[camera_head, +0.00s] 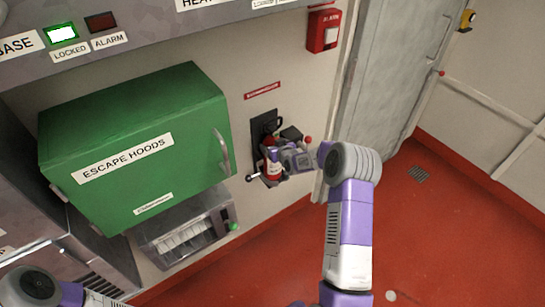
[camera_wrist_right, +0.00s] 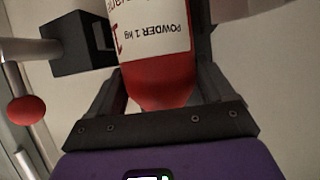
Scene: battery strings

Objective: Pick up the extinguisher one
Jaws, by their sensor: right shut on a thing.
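The extinguisher (camera_head: 273,170) is a small red cylinder with a white label. It stands upright at a dark wall bracket (camera_head: 262,130) below a small red sign. My right gripper (camera_head: 278,158) has reached it from the right and is shut on its body. In the right wrist view the red extinguisher (camera_wrist_right: 160,78), with a label reading "POWDER 1 kg", sits between the two fingers (camera_wrist_right: 160,92). Its top is out of that view. Of my left arm, only a part shows at the lower left in the head view; its gripper is not visible.
A green "ESCAPE HOODS" cabinet (camera_head: 135,150) juts out left of the bracket, with a grey unit (camera_head: 185,228) below it. A red-knobbed lever (camera_wrist_right: 27,108) is close by in the wrist view. A grey door (camera_head: 395,70) stands right. The red floor (camera_head: 440,235) is clear.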

